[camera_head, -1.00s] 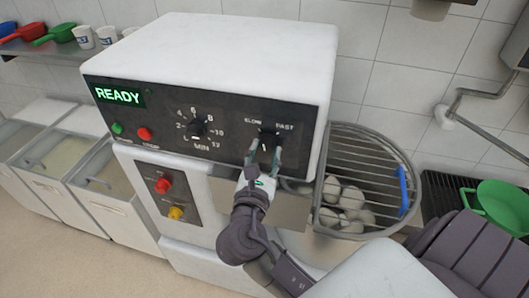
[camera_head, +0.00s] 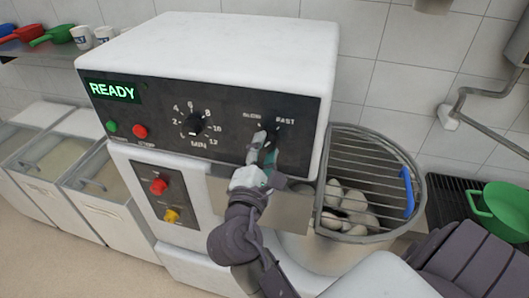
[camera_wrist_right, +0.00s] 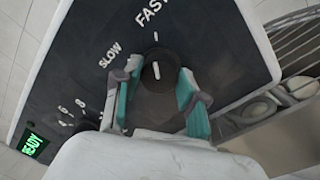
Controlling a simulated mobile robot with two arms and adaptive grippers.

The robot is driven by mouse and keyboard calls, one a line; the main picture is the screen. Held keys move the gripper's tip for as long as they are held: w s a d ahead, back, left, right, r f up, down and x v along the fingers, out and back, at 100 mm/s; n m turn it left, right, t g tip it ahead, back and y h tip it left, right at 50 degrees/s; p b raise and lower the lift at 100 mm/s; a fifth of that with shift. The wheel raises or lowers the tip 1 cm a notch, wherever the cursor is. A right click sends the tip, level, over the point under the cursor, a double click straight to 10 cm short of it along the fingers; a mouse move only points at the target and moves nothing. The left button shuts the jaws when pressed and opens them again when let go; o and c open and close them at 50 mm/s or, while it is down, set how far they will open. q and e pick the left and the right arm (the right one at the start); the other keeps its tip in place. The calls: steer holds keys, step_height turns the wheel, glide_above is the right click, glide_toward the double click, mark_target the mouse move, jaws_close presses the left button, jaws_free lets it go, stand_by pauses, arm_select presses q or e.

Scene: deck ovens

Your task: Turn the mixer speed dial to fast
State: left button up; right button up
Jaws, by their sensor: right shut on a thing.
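The mixer (camera_head: 220,55) is a big white machine with a black control panel. Its speed dial (camera_wrist_right: 157,72) is a round black knob with a white line, below the words SLOW and FAST. In the right wrist view the white line points up at the tick under FAST. My right gripper (camera_head: 265,148) is shut on the dial, with one teal-lined finger on each side of it; the fingers also show in the right wrist view (camera_wrist_right: 158,92). In the head view the fingers partly hide the dial. My left gripper is not in view.
A timer knob (camera_head: 195,125), green and red buttons and a green READY display (camera_head: 112,91) share the panel. A wire guard (camera_head: 375,160) over a bowl with white eggs or dough pieces is at the right. Lidded bins (camera_head: 75,165) stand at the left.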

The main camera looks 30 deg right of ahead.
steer(key=shift+m, duration=0.3)
steer(key=o, duration=1.1)
steer(key=shift+o, duration=0.2)
